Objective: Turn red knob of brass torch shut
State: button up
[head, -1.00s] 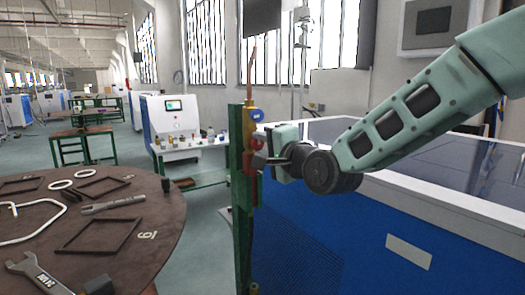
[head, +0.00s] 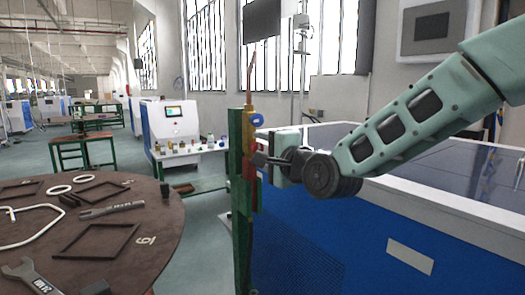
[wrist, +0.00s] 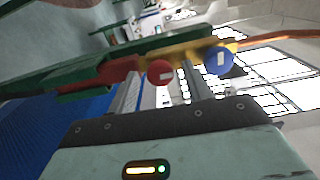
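The brass torch (head: 249,122) stands upright against a green post (head: 236,185), with its thin copper tube pointing up. Its blue knob (head: 257,119) shows in the head view. In the wrist view, the red knob (wrist: 160,72) sits on the torch between the blue knob (wrist: 218,60) and the red handle (wrist: 100,72). My gripper (wrist: 162,88) is open, with one finger on each side of the red knob; contact cannot be told.
A blue machine (head: 340,235) with a white rim stands under my arm on the right. A round brown table (head: 100,215) with wrenches and square frames is at left. A green-legged bench with small items stands behind the torch.

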jog(key=v, duration=1.7)
jog(key=shift+d+b, duration=0.2)
jog(key=shift+b, duration=0.15)
jog(key=shift+s, duration=0.15)
jog(key=s+f+n+g+h+p, duration=0.1)
jog(key=s+f+n+g+h, duration=0.15)
jog(key=f+n, duration=0.2)
jog(key=s+f+n+g+h+p, duration=0.1)
jog(key=s+f+n+g+h, duration=0.1)
jog(key=s+f+n+g, duration=0.3)
jog(key=s+d+f+n+g+h, duration=0.1)
jog(key=s+f+n+g, duration=0.1)
jog(key=s, duration=0.3)
jog(key=s+d+f+n+g+h+p, duration=0.1)
jog(key=s+d+f+n+g+h, duration=0.1)
jog(key=s+n+g, duration=0.1)
jog(key=s+d+f+n+g+h+p, duration=0.1)
jog(key=s+n, duration=0.3)
jog(key=s, duration=0.4)
jog(key=shift+d+f+g+h, duration=0.45)
jog(key=shift+d+f+g, duration=0.05)
jog(key=shift+f+g, duration=0.3)
jog(key=shift+w+n, duration=0.1)
jog(key=shift+n, duration=0.15)
